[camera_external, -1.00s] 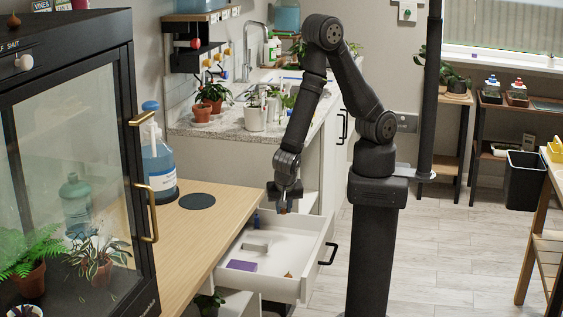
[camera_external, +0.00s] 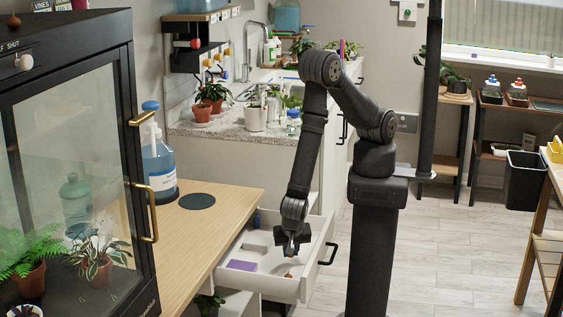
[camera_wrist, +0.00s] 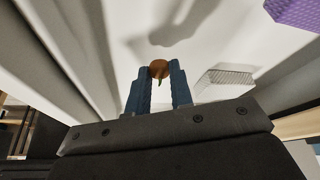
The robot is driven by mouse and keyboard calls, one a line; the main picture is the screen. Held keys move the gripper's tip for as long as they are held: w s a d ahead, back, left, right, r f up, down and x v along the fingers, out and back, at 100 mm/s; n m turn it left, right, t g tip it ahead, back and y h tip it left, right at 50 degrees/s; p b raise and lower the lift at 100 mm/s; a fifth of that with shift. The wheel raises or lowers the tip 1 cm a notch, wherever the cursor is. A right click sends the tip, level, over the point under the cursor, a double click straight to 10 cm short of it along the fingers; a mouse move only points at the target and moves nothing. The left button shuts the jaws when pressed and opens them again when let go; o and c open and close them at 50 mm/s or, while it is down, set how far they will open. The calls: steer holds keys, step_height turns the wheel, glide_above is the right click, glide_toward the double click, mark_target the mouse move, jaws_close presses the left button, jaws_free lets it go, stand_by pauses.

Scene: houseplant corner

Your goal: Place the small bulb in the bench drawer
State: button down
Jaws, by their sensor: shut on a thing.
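My gripper (camera_external: 291,252) points down inside the open white bench drawer (camera_external: 318,250), near its right side. In the external view the held bulb is hard to make out. A small orange-brown piece (camera_external: 289,275) shows low in the drawer, just below the gripper.
The drawer also holds a purple block (camera_external: 242,265) and a pale box (camera_external: 256,240), left of my gripper. A dark blue item is at the back corner. The wooden bench top (camera_external: 215,225) lies left, with a black disc (camera_external: 197,201) and a blue bottle (camera_external: 158,165).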

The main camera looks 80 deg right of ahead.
steer(key=shift+f, duration=0.75)
steer(key=shift+f, duration=0.2)
steer(key=c, duration=1.3)
jaws_free()
steer(key=shift+r, duration=0.1)
steer(key=v, duration=1.2)
steer(key=shift+r, duration=0.1)
steer(key=x, duration=1.2)
steer(key=shift+r, duration=1.45)
